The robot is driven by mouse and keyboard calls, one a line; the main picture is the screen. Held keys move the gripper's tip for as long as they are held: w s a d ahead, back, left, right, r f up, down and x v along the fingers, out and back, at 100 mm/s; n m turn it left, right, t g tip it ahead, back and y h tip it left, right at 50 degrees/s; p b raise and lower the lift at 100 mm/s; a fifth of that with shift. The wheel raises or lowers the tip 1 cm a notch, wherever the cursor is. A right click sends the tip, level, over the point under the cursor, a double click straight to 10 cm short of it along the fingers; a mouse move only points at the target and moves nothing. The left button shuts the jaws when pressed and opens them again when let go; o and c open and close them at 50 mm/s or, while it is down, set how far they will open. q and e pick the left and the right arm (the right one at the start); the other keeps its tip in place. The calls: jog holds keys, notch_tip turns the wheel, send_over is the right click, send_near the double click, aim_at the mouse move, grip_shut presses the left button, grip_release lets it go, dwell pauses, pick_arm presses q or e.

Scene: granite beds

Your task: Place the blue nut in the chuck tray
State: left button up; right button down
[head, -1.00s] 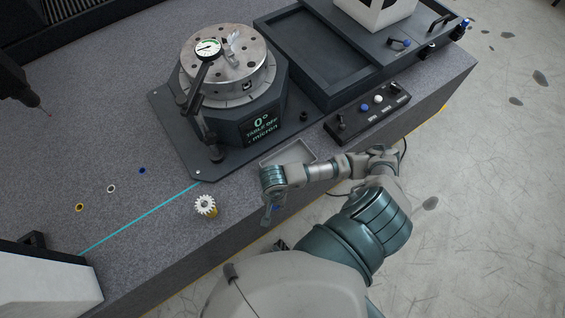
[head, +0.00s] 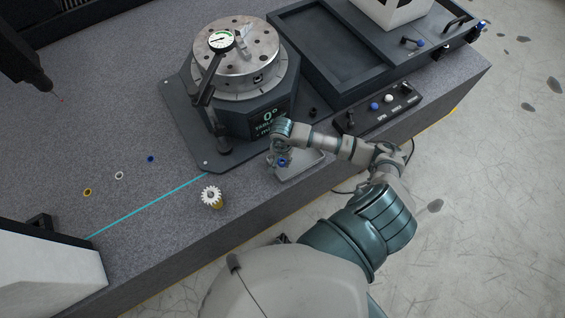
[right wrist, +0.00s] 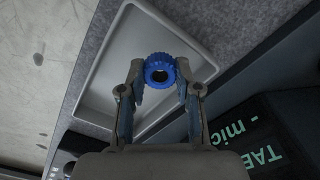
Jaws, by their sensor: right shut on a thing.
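My right gripper (head: 281,160) is shut on the blue nut (head: 283,163), a ribbed blue ring with a dark hole. In the right wrist view the nut (right wrist: 152,64) sits between the two fingertips (right wrist: 160,75). The chuck tray (head: 308,168) is a shallow grey tray on the granite beside the rotary table. It also shows in the right wrist view (right wrist: 97,104), behind the nut. The nut appears over the tray; its exact height above the floor is hard to tell. The gripper and forearm hide part of the tray in the head view. My left gripper is out of view.
The rotary table (head: 235,60) with dial gauge stands just behind the tray. A button box (head: 378,109) lies to the right. Small yellow, white and blue rings lie at left. The granite's front edge is close.

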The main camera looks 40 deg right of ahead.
jog(key=shift+a+f, duration=0.15)
jog(key=shift+f, duration=1.15)
jog(key=c, duration=1.1)
grip_release()
jog(key=shift+f, duration=0.1)
notch_tip(320, 180, up, 12)
